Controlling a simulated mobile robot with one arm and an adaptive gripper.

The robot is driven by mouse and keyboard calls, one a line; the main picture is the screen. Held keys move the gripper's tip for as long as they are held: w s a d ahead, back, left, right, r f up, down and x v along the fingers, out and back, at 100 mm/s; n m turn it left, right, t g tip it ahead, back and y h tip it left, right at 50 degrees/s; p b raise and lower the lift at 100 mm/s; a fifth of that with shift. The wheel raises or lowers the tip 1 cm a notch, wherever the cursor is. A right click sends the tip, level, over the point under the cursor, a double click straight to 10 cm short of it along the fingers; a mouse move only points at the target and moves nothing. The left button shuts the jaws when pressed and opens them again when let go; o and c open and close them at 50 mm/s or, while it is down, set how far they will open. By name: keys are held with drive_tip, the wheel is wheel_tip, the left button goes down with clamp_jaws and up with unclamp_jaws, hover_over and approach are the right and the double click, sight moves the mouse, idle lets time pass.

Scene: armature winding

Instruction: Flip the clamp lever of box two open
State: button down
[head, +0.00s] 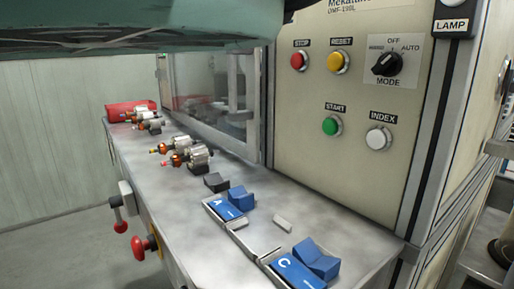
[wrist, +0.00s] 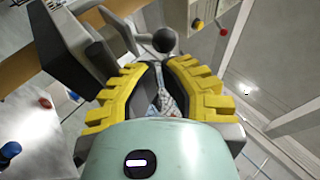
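I cannot tell for certain whether this is the clamp lever of box two. My gripper does not show in the head view. There, a red-knobbed lever (head: 139,247) and a smaller lever (head: 118,215) stick out of the ledge's front.
The metal ledge (head: 340,213) carries blue blocks marked A (head: 222,207) and C (head: 296,270), plus several copper-wound armatures (head: 187,153) and a red object (head: 130,110) at the far end. A control panel (head: 310,95) with buttons rises behind. Floor at left is clear.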

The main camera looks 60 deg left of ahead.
drive_tip(key=shift+w+a+r+n+g+y+p, duration=0.1)
drive_tip(key=shift+r+n+g+y+p, duration=0.9)
drive_tip(key=shift+p, duration=4.2)
drive_tip(key=p, duration=0.3)
drive_tip(key=r+g+p, duration=0.1)
drive_tip(key=p, duration=0.2)
drive_tip(key=r+p, duration=0.1)
drive_tip(key=p, duration=0.2)
drive_tip(key=shift+w+r+g+y+p, duration=0.25)
drive_tip(key=shift+g+y+p, duration=0.05)
drive_tip(key=shift+g+p, duration=0.1)
drive_tip(key=r+g+p, duration=0.1)
drive_tip(key=p, duration=0.3)
drive_tip(key=w+r+n+g+p, duration=0.1)
drive_tip(key=p, duration=0.4)
drive_tip(key=shift+y, duration=0.4)
drive_tip(key=shift+w+r+n+g+y+p, duration=0.4)
drive_tip(key=shift+g+p, duration=0.6)
drive_tip(key=shift+p, duration=2.15)
drive_tip(key=shift+w+r+g+p, duration=0.3)
drive_tip(key=shift+w+g+p, duration=0.1)
drive_tip(key=shift+p, duration=0.85)
